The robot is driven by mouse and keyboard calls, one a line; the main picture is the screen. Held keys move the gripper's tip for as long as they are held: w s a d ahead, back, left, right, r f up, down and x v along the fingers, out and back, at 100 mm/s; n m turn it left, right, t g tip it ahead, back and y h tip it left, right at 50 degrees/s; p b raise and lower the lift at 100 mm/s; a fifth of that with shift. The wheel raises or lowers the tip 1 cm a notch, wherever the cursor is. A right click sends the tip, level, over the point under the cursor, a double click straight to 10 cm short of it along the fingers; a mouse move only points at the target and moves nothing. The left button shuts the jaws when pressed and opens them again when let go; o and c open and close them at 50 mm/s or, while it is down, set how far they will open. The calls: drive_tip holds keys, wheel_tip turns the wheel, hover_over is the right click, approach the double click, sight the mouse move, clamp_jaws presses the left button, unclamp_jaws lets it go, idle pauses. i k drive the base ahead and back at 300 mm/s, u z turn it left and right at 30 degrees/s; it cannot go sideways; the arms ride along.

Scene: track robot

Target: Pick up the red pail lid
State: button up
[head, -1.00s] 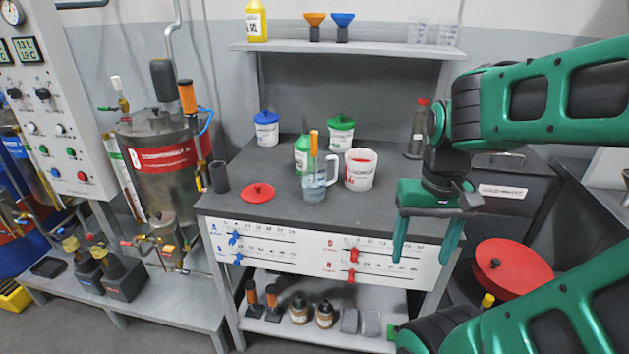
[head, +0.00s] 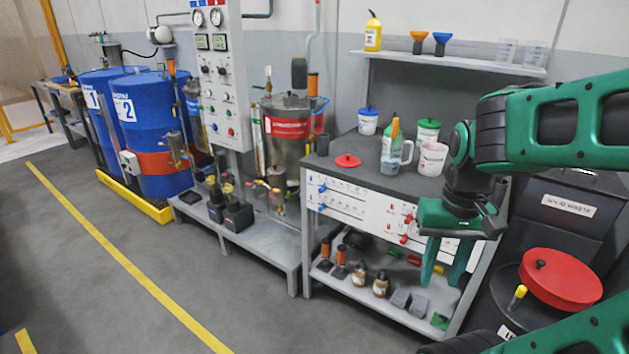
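The red pail lid (head: 348,160) is a small red disc with a dark knob. It lies flat on the dark top of the workbench (head: 345,178), near the front left edge. An open white pail with red contents or lining (head: 432,158) stands further right on the bench. My gripper (head: 447,282) hangs in front of the bench's right part, fingers pointing down and apart. It is open with nothing between the fingers, to the right of the lid and clear of it.
A jug (head: 392,155) stands between lid and pail. Blue-lidded (head: 368,121) and green-lidded (head: 428,131) pails stand behind. A large red drum lid (head: 560,279) is at right. A steel tank (head: 287,140) stands left of the bench. The floor (head: 80,270) at front left is clear.

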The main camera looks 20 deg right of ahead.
sight(347, 160)
drive_tip(key=u, duration=0.05)
drive_tip(key=k, duration=0.35)
drive_tip(key=u, duration=0.7)
drive_tip(key=i, duration=2.25)
drive_tip(key=z, duration=1.2)
drive_tip(key=i, duration=0.8)
drive_tip(key=z, duration=0.45)
